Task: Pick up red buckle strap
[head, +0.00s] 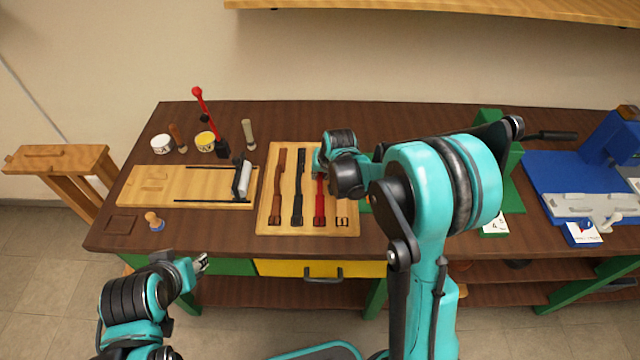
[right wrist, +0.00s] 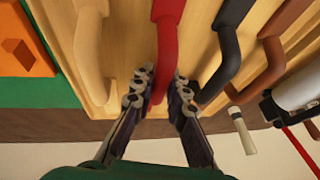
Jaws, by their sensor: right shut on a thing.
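The red buckle strap (head: 320,200) lies in the wooden tray (head: 345,235) on the workbench, to the right of the black strap (head: 298,190) and the brown strap (head: 277,190). In the right wrist view the red strap (right wrist: 167,45) runs between the fingers of my right gripper (right wrist: 163,88), which is shut on it near its curved end. In the head view my right wrist covers the strap's far end and the fingers. My left gripper (head: 202,263) hangs in front of the bench, away from the straps; its finger opening is too small to judge.
A light wooden board (head: 150,187) with a clamp lies left of the tray. Pots, a red-handled tool (head: 199,95) and brushes stand behind it. A blue machine (head: 560,175) is at the right. A wall shelf (head: 450,10) hangs above.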

